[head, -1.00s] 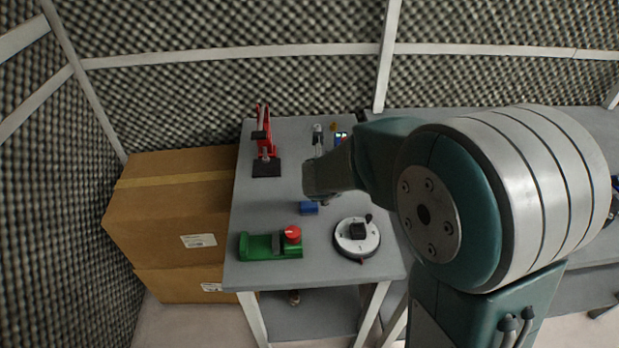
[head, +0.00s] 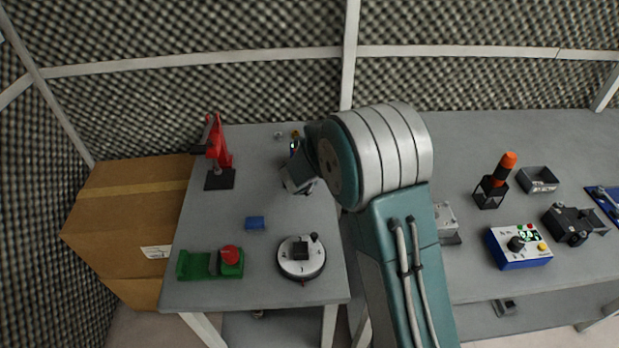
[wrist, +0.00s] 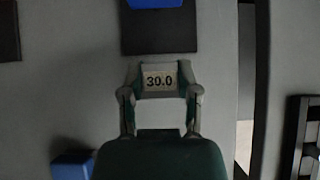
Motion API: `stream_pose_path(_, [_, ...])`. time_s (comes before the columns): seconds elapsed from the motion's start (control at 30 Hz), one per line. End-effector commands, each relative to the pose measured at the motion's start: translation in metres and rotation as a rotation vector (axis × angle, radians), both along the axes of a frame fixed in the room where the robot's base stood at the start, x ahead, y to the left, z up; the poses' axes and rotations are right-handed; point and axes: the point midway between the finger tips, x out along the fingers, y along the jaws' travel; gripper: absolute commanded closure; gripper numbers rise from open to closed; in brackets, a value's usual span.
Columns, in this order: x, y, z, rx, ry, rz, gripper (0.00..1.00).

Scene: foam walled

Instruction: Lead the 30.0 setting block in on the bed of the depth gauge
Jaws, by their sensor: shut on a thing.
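In the wrist view my gripper (wrist: 160,70) is shut on the 30.0 setting block (wrist: 159,83), a grey block with its label facing the camera. The dark bed of what looks like the depth gauge (wrist: 158,38) lies just ahead, with a blue body (wrist: 155,3) cut off at the top edge. The block is lined up roughly with the bed's width; whether it touches the bed or hangs above it I cannot tell. In the head view my gripper (head: 298,182) is over the back right of the table, and my arm mostly hides the gauge (head: 294,147) and block.
A blue block (head: 255,223), a green fixture with red knob (head: 210,264) and a round dial (head: 301,258) stand nearer the front. A red press (head: 219,150) stands at the left. A gap separates this table from the right bench (head: 460,275).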

Motion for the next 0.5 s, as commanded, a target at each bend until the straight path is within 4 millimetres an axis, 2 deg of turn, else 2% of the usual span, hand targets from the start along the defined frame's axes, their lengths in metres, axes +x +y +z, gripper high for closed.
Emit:
stream_pose_path(0.3, [0.002,-0.011,0.002,0.012,0.000,0.000,1.00])
stream_pose_path(0.5, [0.008,-0.012,-0.006,0.013,0.001,-0.001,1.00])
